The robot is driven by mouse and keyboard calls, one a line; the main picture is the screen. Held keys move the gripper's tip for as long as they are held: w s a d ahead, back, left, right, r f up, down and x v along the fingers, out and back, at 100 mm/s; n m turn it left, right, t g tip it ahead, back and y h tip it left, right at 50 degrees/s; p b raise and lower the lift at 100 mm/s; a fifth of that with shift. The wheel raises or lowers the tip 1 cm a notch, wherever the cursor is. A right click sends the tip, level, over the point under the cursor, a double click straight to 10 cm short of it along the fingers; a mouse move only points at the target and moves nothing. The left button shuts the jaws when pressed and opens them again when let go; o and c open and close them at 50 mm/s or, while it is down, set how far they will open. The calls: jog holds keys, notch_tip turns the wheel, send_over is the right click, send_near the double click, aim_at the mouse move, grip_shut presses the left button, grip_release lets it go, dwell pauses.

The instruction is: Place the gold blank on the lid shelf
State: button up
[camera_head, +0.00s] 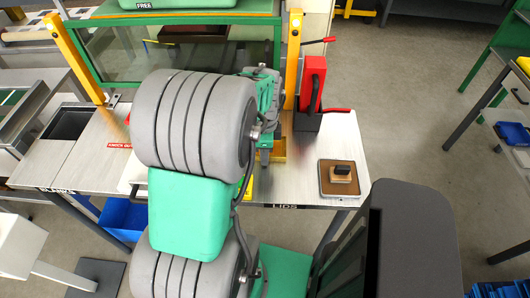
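My gripper (265,155) is over the metal bench, partly hidden behind my own grey and green arm. Its fingertips point down, and I cannot tell whether they are open or shut. A small gold piece (279,151), possibly the gold blank, shows right beside the fingertips. I cannot tell whether it is held or resting. The bench's front edge carries a LIDS label (285,207) below the gripper and a BLANKS label at the left. The lid shelf itself cannot be made out clearly.
A green-framed guard (170,58) with yellow posts stands behind the arm. A red and dark lever unit (311,90) stands right of the gripper. A brown pad (339,178) with a black-handled stamp lies at the bench's right end. A blue bin (124,218) is below.

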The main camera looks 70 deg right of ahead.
notch_tip(320, 180, up, 12)
jog(key=w+a+r+n+t+h, duration=0.1)
jog(key=w+a+n, duration=0.55)
jog(key=w, duration=0.35)
jog(key=w+a+n, duration=0.6)
jog(key=w+n, duration=0.2)
jog(key=w, duration=0.2)
jog(key=w+a+n+t, duration=0.1)
jog(key=w+a+n, duration=0.2)
jog(key=a+n, duration=0.6)
jog(key=w+a+f+n+t+y, duration=0.1)
jog(key=w+a+n, duration=0.2)
jog(key=a+n, duration=0.7)
jog(key=a, duration=0.5)
jog(key=shift+a+t+b, duration=0.3)
jog(key=shift+a+b, duration=0.1)
